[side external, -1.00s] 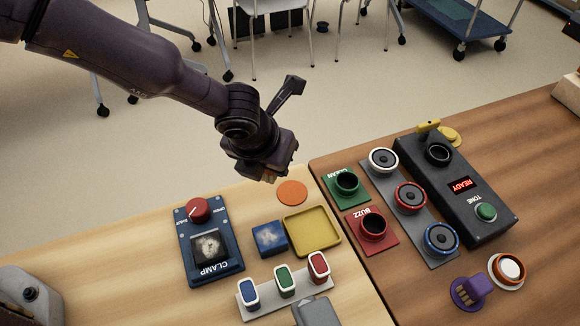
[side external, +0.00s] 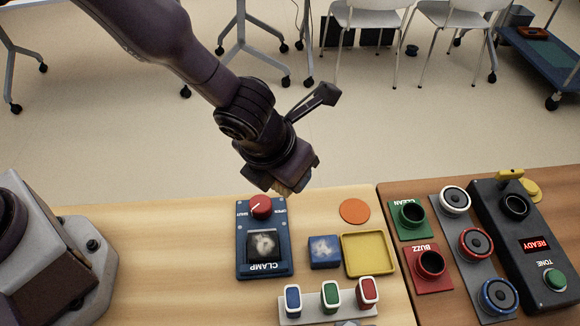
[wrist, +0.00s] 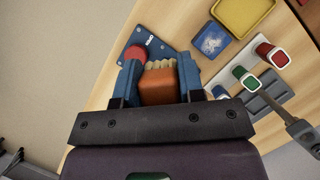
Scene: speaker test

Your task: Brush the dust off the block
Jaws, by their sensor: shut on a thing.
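My gripper (side external: 292,184) is shut on a brush with an orange-brown body (wrist: 160,88) and pale bristles (wrist: 160,64); the bristles (side external: 284,188) also show below the jaws in the side view. It hangs above the table's back edge, behind and above the clamp. A blue block (side external: 325,251) with a pale dusty patch on top sits right of the clamp, and shows at the top in the wrist view (wrist: 210,40). The blue clamp (side external: 264,271) has a red knob (side external: 261,206) and a dark piece (side external: 263,245) with a pale patch. The brush appears apart from both.
A yellow tray (side external: 391,254) and orange disc (side external: 354,211) lie right of the block. A rack (side external: 318,304) with blue, green and red pieces stands in front. Green and red sockets, speakers and a READY tone box (side external: 527,246) occupy the darker table at right.

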